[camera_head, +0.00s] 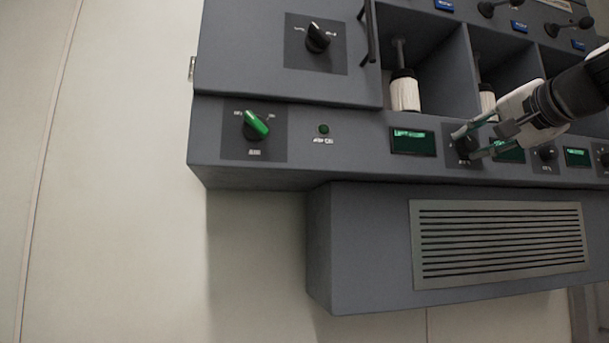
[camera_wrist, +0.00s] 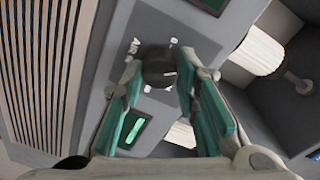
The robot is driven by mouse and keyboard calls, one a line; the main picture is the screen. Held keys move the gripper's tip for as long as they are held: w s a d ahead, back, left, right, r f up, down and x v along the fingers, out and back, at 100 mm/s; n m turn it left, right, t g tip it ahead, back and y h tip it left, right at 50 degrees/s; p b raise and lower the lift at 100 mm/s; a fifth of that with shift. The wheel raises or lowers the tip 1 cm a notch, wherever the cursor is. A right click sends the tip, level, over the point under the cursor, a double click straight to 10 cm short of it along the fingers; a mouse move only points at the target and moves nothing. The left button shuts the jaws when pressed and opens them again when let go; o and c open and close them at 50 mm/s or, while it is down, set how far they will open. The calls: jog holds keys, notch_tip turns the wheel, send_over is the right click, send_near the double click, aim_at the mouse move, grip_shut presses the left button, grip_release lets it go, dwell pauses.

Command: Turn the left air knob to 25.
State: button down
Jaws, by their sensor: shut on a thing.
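The left air knob (camera_wrist: 158,72) is a dark round knob on a dark square plate with white marks, in the upper middle of the wrist view. In the head view the knob (camera_head: 463,147) is partly hidden by my fingers, just right of the leftmost green display (camera_head: 413,141). My gripper (camera_head: 468,143) reaches in from the right, its green-padded fingers on either side of the knob. In the wrist view my gripper (camera_wrist: 160,66) is shut on the knob. The knob's pointer and the display's digits are too small to read.
A green switch (camera_head: 255,126) and a black switch (camera_head: 318,38) are at the left of the panel. Another dark knob (camera_head: 547,153) is to the right. White cylinders (camera_head: 405,92) stand in bays above. A slatted vent (camera_head: 500,243) is below.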

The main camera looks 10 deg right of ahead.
jog(key=shift+n+b, duration=0.4)
jog(key=shift+n, duration=0.2)
jog(key=c, duration=1.2)
grip_release()
jog(key=s, duration=1.2)
jog(key=shift+r, duration=0.2)
jog(key=shift+a, duration=0.1)
